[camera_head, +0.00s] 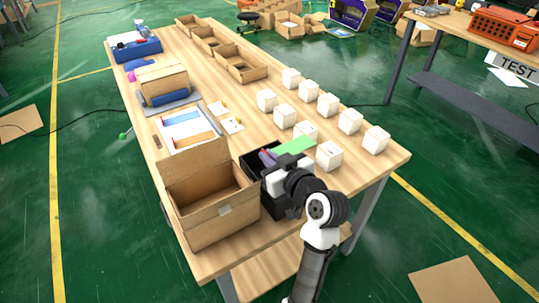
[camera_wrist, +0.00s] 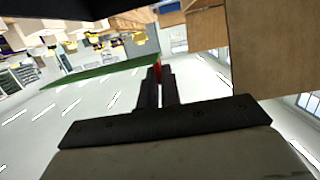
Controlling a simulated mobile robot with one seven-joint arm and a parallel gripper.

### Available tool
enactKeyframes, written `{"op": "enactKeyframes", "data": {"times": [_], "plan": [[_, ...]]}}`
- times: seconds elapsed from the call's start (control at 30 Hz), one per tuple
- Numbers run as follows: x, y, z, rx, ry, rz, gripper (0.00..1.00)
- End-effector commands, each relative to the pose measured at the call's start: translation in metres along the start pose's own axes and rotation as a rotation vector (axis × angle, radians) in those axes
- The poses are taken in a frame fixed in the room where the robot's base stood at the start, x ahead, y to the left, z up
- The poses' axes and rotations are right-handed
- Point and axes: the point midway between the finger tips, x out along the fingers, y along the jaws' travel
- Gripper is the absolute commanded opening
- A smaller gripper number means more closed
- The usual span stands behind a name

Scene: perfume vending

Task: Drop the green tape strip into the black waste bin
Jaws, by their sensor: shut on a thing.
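The green tape strip (camera_head: 295,146) shows just beyond my gripper (camera_head: 272,161) in the head view, sticking out to the right over the table. In the wrist view the strip (camera_wrist: 95,76) runs left from the tips of my gripper (camera_wrist: 160,80), whose fingers are close together and shut on its end. The black waste bin (camera_head: 285,205) stands on the table beside the open cardboard box. My gripper is over or close above the bin; my arm hides much of the bin, and the exact height gap cannot be told.
The open cardboard box (camera_head: 210,215) stands directly left of the bin, its back flap raised. Several white cubes (camera_head: 329,155) stand in rows to the right on the wooden table (camera_head: 375,170). A tray with blue and orange strips (camera_head: 185,130) lies behind the box.

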Motion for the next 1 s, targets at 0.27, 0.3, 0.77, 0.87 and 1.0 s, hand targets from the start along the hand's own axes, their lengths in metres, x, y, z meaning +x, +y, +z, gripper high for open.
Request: {"op": "enactKeyframes", "data": {"times": [0.27,0.3,0.77,0.87,1.0], "plan": [[0.0031,0.0001,0.0151,-0.001,0.001,0.0,0.0],[0.003,0.0,0.0147,-0.001,0.001,0.0,0.0],[0.003,0.0001,0.0145,0.0,0.0,0.0,0.31],[0.0028,0.0001,0.0146,0.0,0.0,0.0,0.31],[-0.0042,0.001,0.0157,0.0,0.001,0.002,0.31]]}}
